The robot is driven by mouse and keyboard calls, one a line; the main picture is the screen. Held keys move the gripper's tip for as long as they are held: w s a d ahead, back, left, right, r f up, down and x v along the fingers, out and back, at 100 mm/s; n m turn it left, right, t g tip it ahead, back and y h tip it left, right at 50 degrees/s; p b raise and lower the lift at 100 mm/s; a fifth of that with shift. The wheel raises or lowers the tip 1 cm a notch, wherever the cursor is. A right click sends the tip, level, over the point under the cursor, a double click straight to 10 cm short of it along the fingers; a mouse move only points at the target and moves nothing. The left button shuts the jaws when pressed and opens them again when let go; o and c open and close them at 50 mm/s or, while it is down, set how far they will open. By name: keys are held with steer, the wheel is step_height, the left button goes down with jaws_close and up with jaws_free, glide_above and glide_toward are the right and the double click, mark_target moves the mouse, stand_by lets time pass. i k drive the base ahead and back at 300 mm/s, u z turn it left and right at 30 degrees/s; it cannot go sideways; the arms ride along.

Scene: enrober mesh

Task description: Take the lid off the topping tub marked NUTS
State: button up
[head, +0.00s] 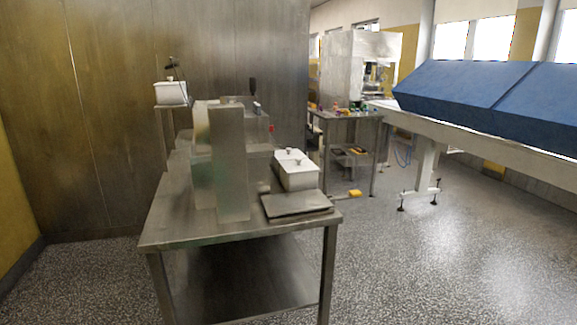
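A white tub (297,177) with a white lid (294,160) sits on the near steel table, right of tall grey metal panels. A second white box-like tub (172,93) stands on a small stand at the back left, with a dark item on top. No NUTS marking is readable on either, so I cannot tell which one bears it. My gripper does not show in this view.
The steel table (175,228) carries tall metal panels (231,165) and a flat grey plate (296,204). Behind stands another table (345,116) with small coloured items. A conveyor with blue covers (460,92) runs along the right. Speckled floor (440,260) is clear at the right front.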

mark_target(290, 153)
steer(key=z, duration=0.1)
steer(key=i, duration=1)
steer(key=u, duration=0.1)
